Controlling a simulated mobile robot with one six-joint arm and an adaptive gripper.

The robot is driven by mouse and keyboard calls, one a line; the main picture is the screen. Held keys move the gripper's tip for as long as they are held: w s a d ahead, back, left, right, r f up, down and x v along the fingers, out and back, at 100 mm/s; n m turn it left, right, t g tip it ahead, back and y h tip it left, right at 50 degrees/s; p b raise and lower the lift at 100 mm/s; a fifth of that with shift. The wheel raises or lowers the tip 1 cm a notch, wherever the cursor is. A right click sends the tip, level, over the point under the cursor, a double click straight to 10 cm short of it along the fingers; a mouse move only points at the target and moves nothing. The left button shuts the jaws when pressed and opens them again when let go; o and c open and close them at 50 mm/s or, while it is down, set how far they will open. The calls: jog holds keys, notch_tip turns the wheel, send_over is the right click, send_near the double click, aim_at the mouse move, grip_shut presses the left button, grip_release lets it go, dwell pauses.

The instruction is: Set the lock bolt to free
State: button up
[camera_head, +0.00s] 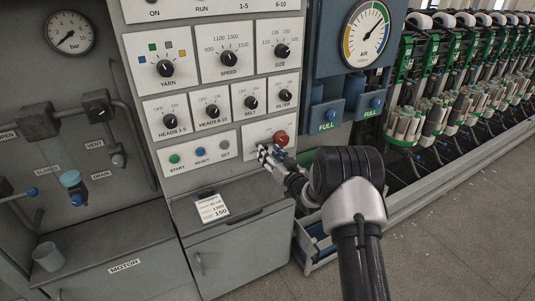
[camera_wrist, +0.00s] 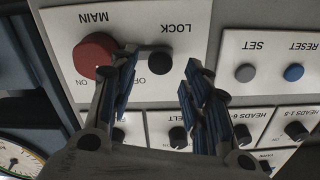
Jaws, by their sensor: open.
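The lock bolt (camera_wrist: 161,60) is a small dark round knob under the word LOCK on a pale plate (camera_wrist: 150,22), which appears upside down in the wrist view. A large red MAIN knob (camera_wrist: 94,54) sits beside it, with ON lettering near it. My gripper (camera_wrist: 162,66) is open, its two dark blue-padded fingers on either side of the bolt in the picture. I cannot tell whether they touch it. In the head view my gripper (camera_head: 268,154) is at the panel just below the red knob (camera_head: 281,138), and the bolt is not discernible there.
Grey SET (camera_wrist: 245,73) and blue RESET (camera_wrist: 293,73) buttons are beside the lock plate. Rotary selectors (camera_head: 250,102) sit above it on the panel. An air gauge (camera_head: 366,34) is at upper right. A cabinet ledge with a paper card (camera_head: 212,208) is below.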

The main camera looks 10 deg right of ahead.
jog(key=shift+x, duration=1.05)
jog(key=shift+c, duration=0.6)
grip_shut()
